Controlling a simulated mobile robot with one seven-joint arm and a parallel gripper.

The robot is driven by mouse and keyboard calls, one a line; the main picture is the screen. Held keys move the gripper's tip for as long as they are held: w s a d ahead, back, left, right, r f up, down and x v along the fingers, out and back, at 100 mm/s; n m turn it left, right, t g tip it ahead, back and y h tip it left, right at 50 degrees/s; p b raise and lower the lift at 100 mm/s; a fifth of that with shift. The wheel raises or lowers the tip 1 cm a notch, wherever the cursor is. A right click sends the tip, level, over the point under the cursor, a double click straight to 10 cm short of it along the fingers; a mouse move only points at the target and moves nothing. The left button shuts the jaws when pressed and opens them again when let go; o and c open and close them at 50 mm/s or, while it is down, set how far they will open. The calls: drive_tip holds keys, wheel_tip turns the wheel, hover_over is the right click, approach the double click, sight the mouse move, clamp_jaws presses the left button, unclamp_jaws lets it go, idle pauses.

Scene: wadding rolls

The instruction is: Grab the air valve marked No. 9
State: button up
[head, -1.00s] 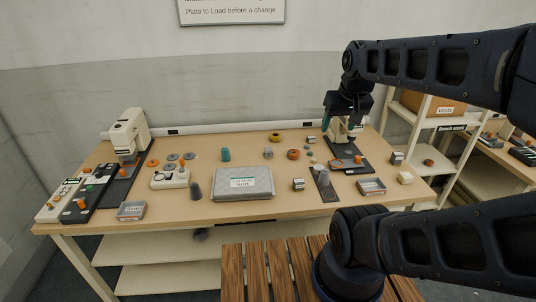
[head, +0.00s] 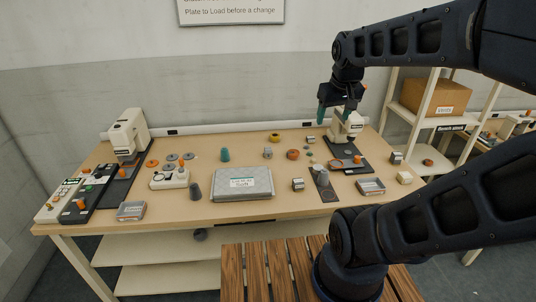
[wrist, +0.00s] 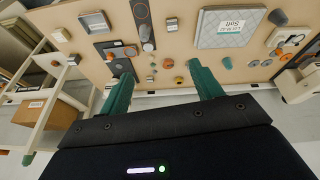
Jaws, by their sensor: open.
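No mark reading No. 9 is legible in either view, so I cannot tell which part is that air valve. Orange knobs (head: 81,203) sit on the dark and white panels at the table's left end; they may be valves, but their labels are too small to read. My gripper (head: 333,117) is open and empty, with two teal fingers, in the air above the back right of the table, near the right white machine (head: 350,124). In the wrist view my gripper (wrist: 162,75) has its fingers wide apart with nothing between them but table parts far below.
A grey labelled case (head: 242,184) lies mid-table. A white machine (head: 127,133) stands at the left. A shelf with a cardboard box (head: 436,96) is at right.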

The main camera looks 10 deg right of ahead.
drive_tip(key=w+a+n+g+h, duration=0.15)
drive_tip(key=w+n, duration=0.25)
drive_tip(key=w, duration=0.9)
drive_tip(key=n+g+h, duration=0.3)
drive_tip(key=n, duration=1)
hover_over(267, 148)
drive_tip(key=a, duration=0.3)
wheel_tip(267, 148, down, 30)
drive_tip(key=shift+t, duration=0.25)
drive_tip(key=x, duration=1)
drive_tip(key=shift+a+f, duration=0.2)
drive_tip(key=c, duration=1.2)
drive_tip(key=shift+o, duration=0.2)
drive_tip(key=shift+r, duration=0.1)
